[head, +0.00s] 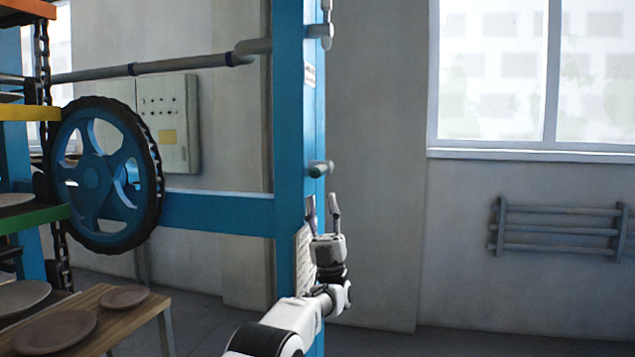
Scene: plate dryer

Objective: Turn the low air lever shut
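A small grey lever (320,168) with a rounded, dull greenish end sticks out from the blue post (290,110) at mid height. A second grey lever (318,31) sits high on the same post, near the top edge of the view. I take the lower one for the low air lever.
A blue spoked wheel (75,178) with a chain stands left beside coloured shelves. Plates (55,332) lie on a wooden table (125,325) at lower left. A grey pipe (195,63) and a blue crossbar (215,212) meet the post. The space right of the post looks free.

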